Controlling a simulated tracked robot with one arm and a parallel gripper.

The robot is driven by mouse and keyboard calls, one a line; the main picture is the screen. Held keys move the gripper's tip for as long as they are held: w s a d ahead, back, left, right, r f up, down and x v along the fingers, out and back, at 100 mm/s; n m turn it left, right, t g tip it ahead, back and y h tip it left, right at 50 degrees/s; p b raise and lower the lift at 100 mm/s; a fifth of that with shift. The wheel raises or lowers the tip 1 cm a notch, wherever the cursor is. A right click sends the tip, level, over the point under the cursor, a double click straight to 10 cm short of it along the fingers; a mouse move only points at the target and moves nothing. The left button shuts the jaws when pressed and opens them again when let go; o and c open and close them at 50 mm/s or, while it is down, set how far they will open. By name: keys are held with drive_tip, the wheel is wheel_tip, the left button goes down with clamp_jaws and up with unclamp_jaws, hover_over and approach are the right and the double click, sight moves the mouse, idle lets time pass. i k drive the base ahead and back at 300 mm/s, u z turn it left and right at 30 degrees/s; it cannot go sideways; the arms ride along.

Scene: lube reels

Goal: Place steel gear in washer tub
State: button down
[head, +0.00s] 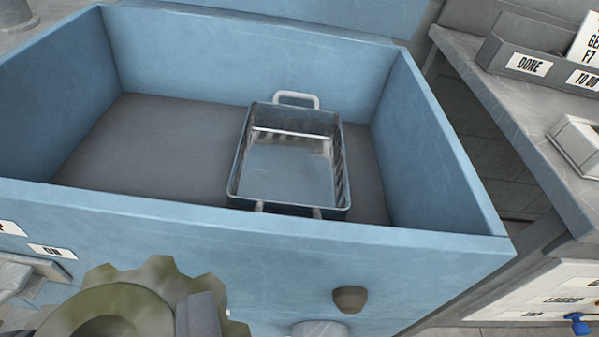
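The washer tub (270,235) is a large blue open box with a dark grey floor, filling the middle of the head view. The steel gear (150,278), dull olive-grey with thick teeth, is at the bottom left, cut off by the lower edge. It is in front of the tub's near wall, outside the tub. My gripper (200,314) shows as a dark grey finger against the gear's right part. It appears shut on the gear; the other finger is hidden or out of view.
A metal basket (290,165) with a white handle sits on the tub floor, right of centre; the floor to its left is bare. A brown knob (350,299) sticks out of the front wall. At right is a grey bench (520,110) with a tray labelled DONE (528,64).

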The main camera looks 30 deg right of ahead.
sight(160, 178)
drive_tip(key=z, duration=0.1)
drive_tip(key=i, duration=0.95)
drive_tip(key=u, duration=0.2)
drive_tip(key=k, duration=0.75)
drive_tip(key=z, duration=0.25)
drive_tip(key=i, duration=0.8)
drive_tip(key=u, duration=0.1)
